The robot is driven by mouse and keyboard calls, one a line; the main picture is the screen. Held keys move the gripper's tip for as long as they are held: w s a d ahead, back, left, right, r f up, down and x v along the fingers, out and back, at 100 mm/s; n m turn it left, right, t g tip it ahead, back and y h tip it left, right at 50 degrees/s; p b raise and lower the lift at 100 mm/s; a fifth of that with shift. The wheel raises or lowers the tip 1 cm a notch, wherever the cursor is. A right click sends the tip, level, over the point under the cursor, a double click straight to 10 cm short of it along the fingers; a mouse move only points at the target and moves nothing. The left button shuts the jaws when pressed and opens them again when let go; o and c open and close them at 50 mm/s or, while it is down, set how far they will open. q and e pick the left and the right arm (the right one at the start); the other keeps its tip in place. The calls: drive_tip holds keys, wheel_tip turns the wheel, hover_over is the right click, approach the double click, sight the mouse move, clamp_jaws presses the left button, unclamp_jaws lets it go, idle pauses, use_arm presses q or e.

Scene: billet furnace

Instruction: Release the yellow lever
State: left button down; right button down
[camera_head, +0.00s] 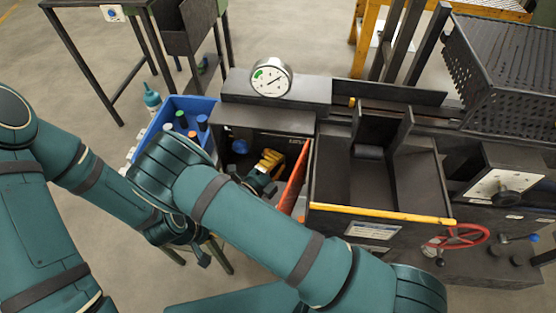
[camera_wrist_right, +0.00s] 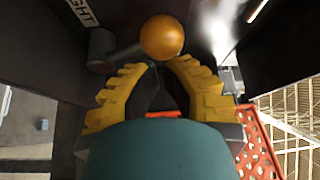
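The yellow lever shows in the right wrist view as a round yellow-orange knob (camera_wrist_right: 161,37) on a grey shaft (camera_wrist_right: 122,53) that runs to the left. My right gripper (camera_wrist_right: 163,66) has two yellow ridged fingers, apart with nothing between them. The knob is just past the fingertips; whether they touch it I cannot tell. In the head view the right gripper (camera_head: 268,163) is in front of the dark machine, left of the red panel, and I cannot make out the lever there. My left gripper (camera_head: 200,252) is low at left, partly hidden, its fingers unclear.
A red panel (camera_head: 296,180) is close right of the right gripper; its perforated surface (camera_wrist_right: 256,145) also shows in the wrist view. A blue bin (camera_head: 178,103) with bottles stands left. A yellow-edged dark tray (camera_head: 380,212), a red handwheel (camera_head: 460,237) and a gauge (camera_head: 271,77) are nearby.

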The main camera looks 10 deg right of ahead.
idle(0.4)
wheel_tip(320, 180, up, 10)
idle(0.5)
idle(0.5)
